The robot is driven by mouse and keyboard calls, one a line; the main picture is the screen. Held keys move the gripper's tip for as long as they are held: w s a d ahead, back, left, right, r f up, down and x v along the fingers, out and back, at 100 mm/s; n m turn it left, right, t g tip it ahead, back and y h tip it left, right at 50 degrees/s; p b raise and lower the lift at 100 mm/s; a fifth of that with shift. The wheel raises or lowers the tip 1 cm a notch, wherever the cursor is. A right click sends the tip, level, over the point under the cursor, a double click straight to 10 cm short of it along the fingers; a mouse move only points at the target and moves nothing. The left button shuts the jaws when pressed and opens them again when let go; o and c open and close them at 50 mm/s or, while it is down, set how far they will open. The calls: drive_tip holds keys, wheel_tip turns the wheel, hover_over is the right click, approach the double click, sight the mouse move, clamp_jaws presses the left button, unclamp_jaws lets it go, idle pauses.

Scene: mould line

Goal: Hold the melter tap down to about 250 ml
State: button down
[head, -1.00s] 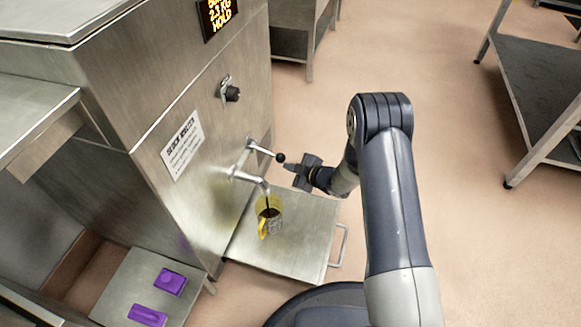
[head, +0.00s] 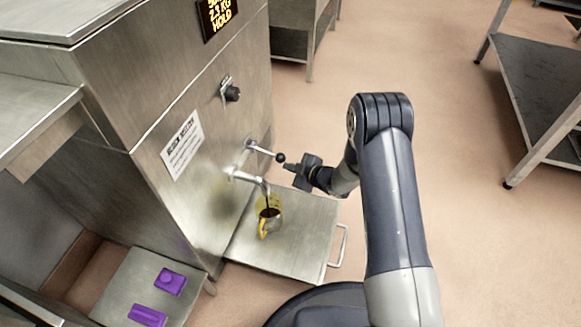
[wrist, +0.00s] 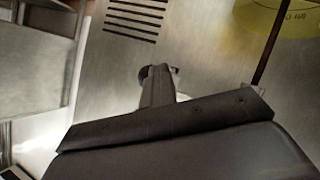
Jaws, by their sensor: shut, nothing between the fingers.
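The melter tap (head: 247,166) sticks out of the steel melter's side, with a lever ending in a black ball knob (head: 281,157). My gripper (head: 289,167) is shut and empty, its fingertips right at the knob; I cannot tell whether they touch. In the wrist view the shut fingers (wrist: 158,72) partly hide the tap behind them. A thin dark stream (wrist: 269,45) runs from the spout. A clear yellow jug (head: 268,226) stands upright under the spout with dark liquid inside. The jug also shows in the wrist view (wrist: 285,20). Its level against the marks is too small to read.
The jug stands on a steel shelf (head: 298,245) with a side handle. The melter display (head: 217,17) reads 2.3 KG HOLD. A black dial (head: 232,93) sits above the tap. Purple moulds (head: 170,281) lie on a lower tray at left.

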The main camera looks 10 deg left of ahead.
drive_tip(key=shift+w+a+r, duration=0.1)
drive_tip(key=shift+w+r, duration=0.05)
drive_tip(key=shift+r, duration=0.2)
